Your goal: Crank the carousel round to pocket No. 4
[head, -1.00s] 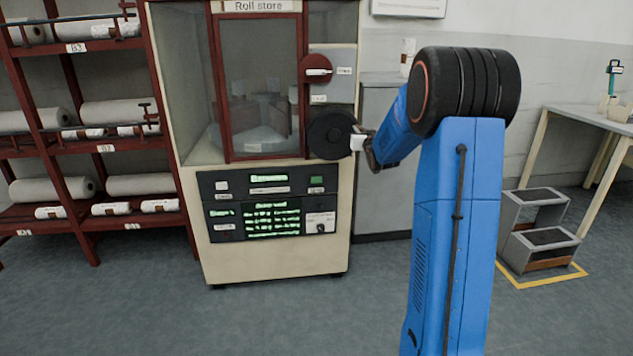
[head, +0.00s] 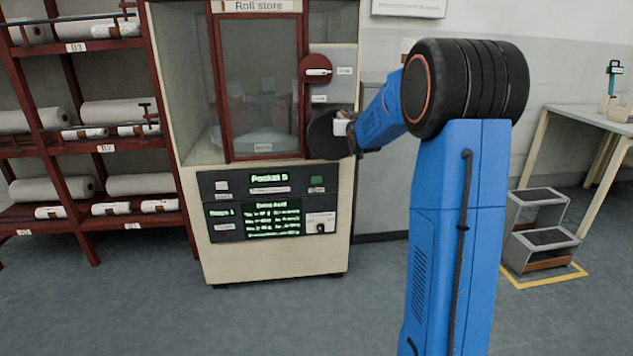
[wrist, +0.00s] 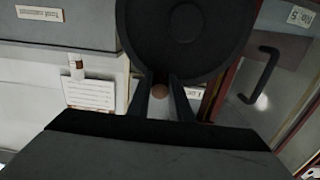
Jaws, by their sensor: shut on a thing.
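The roll store cabinet (head: 348,200) stands in the middle of the head view. Its black crank disc (head: 320,135) is on the right of the front, and it also fills the top middle of the wrist view (wrist: 188,35). My gripper (head: 343,138) is at the disc's right side. In the wrist view its fingers (wrist: 160,98) are shut on the brownish crank knob (wrist: 159,91) at the disc's rim. The carousel (head: 262,143) shows behind the framed glass door. The display (head: 269,178) reads "Pocket 5". A label in the wrist view (wrist: 299,17) reads "No. 5", upside down.
A red round plate with a white handle (head: 318,71) sits above the crank. A rack of rolls (head: 100,146) stands at left. A grey cabinet (head: 383,200) stands behind my arm. A step stool (head: 540,235) and table (head: 590,120) are at right. The front floor is clear.

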